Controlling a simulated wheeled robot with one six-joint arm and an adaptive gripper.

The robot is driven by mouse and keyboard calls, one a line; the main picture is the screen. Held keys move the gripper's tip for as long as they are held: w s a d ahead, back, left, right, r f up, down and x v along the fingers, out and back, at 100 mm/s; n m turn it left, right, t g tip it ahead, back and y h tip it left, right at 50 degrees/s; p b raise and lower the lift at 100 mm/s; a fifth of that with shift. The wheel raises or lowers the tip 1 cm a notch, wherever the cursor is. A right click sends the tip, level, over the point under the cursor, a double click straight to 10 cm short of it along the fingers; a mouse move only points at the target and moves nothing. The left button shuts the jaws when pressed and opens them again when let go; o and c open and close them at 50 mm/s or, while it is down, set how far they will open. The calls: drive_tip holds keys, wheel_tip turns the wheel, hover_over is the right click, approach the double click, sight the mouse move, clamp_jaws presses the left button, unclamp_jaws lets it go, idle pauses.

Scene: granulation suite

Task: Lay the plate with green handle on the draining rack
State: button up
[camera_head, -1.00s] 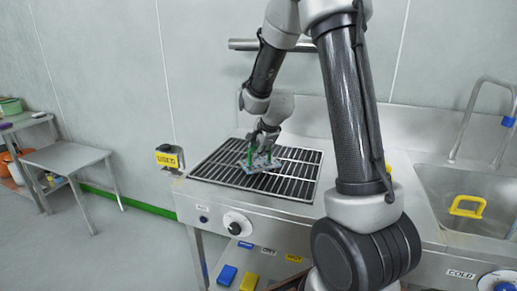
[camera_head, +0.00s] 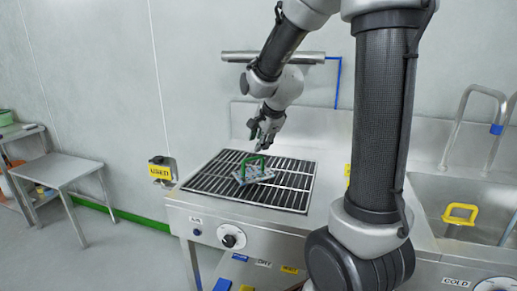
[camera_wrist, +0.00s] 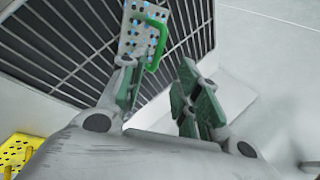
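The plate with green handle (camera_head: 254,174) is a grey perforated plate with a green loop handle. It lies on the dark bars of the draining rack (camera_head: 208,184), handle up, near the rack's middle. In the wrist view the plate (camera_wrist: 136,38) shows at the top, on the rack's bars (camera_wrist: 60,50). My gripper (camera_head: 264,132) is above and behind the plate, apart from its handle. In the wrist view my gripper (camera_wrist: 160,92) has its fingers spread with nothing between them.
A sink (camera_head: 430,205) with a yellow handle (camera_head: 460,213) in it is at the right, with a tap (camera_head: 470,125) behind. A box labelled USED (camera_head: 160,170) stands at the rack's left. A yellow perforated piece (camera_wrist: 18,152) shows in the wrist view.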

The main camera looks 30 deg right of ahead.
drive_tip(key=s+r+n+g, duration=0.1)
drive_tip(key=s+r+n, duration=0.1)
drive_tip(key=s+n, duration=0.7)
drive_tip(key=s+a+r+n+g, duration=0.1)
drive_tip(key=s+r+n, duration=0.2)
drive_tip(key=s+n, duration=0.6)
drive_tip(key=s, duration=1)
drive_tip(key=shift+r+g, duration=0.3)
drive_tip(key=shift+r, duration=0.05)
